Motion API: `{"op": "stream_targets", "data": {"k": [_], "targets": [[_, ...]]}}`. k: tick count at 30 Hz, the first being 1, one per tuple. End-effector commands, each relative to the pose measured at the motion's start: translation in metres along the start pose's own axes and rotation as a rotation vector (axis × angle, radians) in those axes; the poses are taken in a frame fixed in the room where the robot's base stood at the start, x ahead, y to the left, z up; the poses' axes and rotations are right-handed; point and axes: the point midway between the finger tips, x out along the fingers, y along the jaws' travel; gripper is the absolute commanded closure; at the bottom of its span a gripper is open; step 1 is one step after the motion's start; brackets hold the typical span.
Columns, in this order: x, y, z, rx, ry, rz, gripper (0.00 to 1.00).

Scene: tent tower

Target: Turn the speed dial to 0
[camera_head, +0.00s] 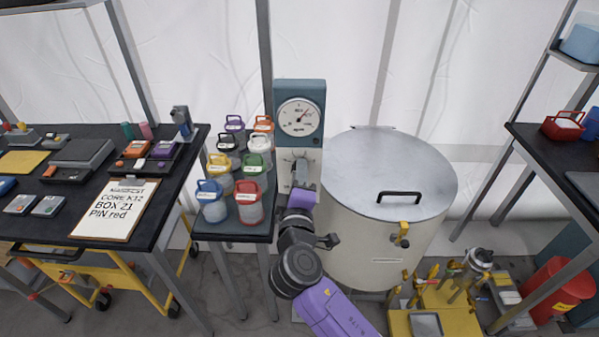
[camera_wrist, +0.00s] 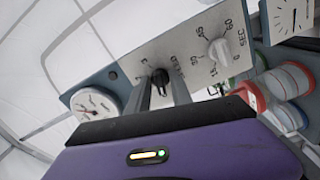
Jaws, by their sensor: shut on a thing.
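A control panel (camera_wrist: 190,45) with a black knob (camera_wrist: 160,77) and a white knob (camera_wrist: 219,50) fills the upper part of the wrist view. In the head view, my gripper (camera_head: 301,182) reaches the lower panel (camera_head: 297,158) below the round gauge (camera_head: 300,117), and hides the knob there.
A large lidded drum (camera_head: 385,240) stands close to the right of my arm. Several colour-lidded jars (camera_head: 214,200) crowd a small dark stand on the left. A black table (camera_head: 180,170) with a clipboard (camera_head: 116,210) is farther left; yellow equipment (camera_head: 435,310) stands lower right.

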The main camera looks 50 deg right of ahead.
Motion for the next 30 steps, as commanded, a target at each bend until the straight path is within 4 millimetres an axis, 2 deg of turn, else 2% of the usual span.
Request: {"op": "stream_targets", "data": {"k": [12, 13, 14, 24, 30], "targets": [[-0.001, -0.002, -0.001, -0.011, 0.002, -0.002, 1.0], [-0.001, -0.002, -0.001, -0.011, 0.002, -0.002, 0.72], [-0.001, -0.002, -0.001, -0.011, 0.002, -0.002, 0.67], [-0.003, -0.001, 0.0, -0.009, 0.002, -0.001, 0.67], [-0.028, -0.004, 0.0, -0.009, 0.004, -0.002, 0.67]]}}
